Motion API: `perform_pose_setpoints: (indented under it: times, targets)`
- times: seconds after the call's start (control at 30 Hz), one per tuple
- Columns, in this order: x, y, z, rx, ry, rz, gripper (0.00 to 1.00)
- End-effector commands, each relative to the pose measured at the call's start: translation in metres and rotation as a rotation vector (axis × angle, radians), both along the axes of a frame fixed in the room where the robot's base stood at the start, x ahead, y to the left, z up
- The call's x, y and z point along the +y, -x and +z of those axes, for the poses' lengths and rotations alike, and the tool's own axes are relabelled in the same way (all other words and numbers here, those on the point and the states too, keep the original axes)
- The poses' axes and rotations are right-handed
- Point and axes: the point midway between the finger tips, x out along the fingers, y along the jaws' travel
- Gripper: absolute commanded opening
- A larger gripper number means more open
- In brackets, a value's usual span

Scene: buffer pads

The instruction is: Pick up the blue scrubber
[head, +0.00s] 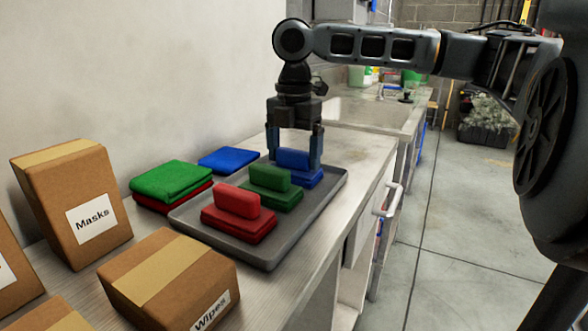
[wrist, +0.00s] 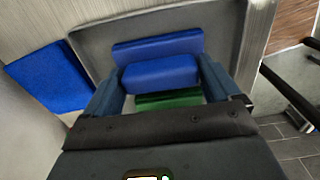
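The blue scrubber (head: 293,158) sits at the far end of the grey tray (head: 269,262), a block handle on a flat pad. It also shows in the wrist view (wrist: 160,73). My gripper (head: 295,150) is lowered over it, one finger at each end of the handle. In the wrist view my gripper (wrist: 160,70) has its fingers wide apart with the handle between them. They look very close to the handle ends; I cannot tell whether they touch. The scrubber appears to rest on the tray.
A green scrubber (head: 274,190) and a red scrubber (head: 238,212) stand nearer on the tray. A blue cloth (head: 229,159) and folded green (head: 170,180) and red cloths lie left of it. A Masks box (head: 72,200) and a Wipes box (head: 170,280) stand nearer. The sink (head: 365,112) is beyond.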

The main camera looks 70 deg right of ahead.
Motion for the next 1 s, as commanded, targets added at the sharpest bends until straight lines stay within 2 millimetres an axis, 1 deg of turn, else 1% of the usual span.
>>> perform_pose_setpoints:
  times: [0.03, 0.3, 0.53, 0.67, 0.77, 0.87, 0.93, 1.0]
  targets:
    - [0.000, 0.000, 0.000, 0.000, 0.000, 0.000, 0.83]
    - [0.000, 0.000, 0.000, 0.000, 0.000, 0.000, 0.58]
    - [0.000, 0.000, 0.001, 0.000, 0.000, 0.000, 0.57]
    - [0.000, 0.000, 0.006, -0.001, 0.000, 0.000, 0.57]
    - [0.000, 0.000, 0.016, -0.001, -0.002, 0.000, 0.57]
    - [0.000, -0.001, 0.032, -0.002, -0.001, 0.001, 0.57]
    - [-0.001, 0.000, 0.047, -0.003, -0.001, 0.001, 0.57]
    - [-0.010, 0.018, 0.054, -0.002, -0.001, -0.005, 0.57]
